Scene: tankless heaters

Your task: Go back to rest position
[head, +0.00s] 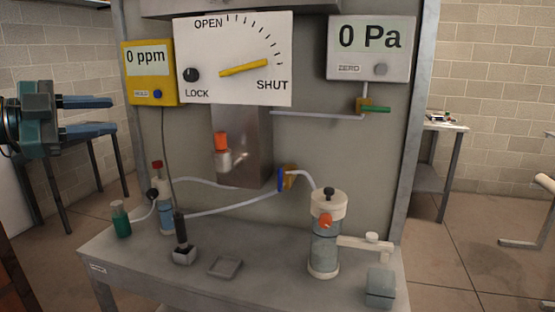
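My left gripper (113,114) is at the left edge in the head view. Its two blue fingers point right and are spread apart, with nothing between them. It is up in the air, left of the yellow 0 ppm meter (149,72), and looks clear of the panel and the bench. My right gripper is not in view.
A grey bench (130,260) holds a hand pump (326,235), a probe (181,240), a green bottle (120,219) and a grey block (380,288). Above are a dial plate (235,58), its yellow pointer near SHUT, and a 0 Pa gauge (370,48). A side table (430,155) stands behind right.

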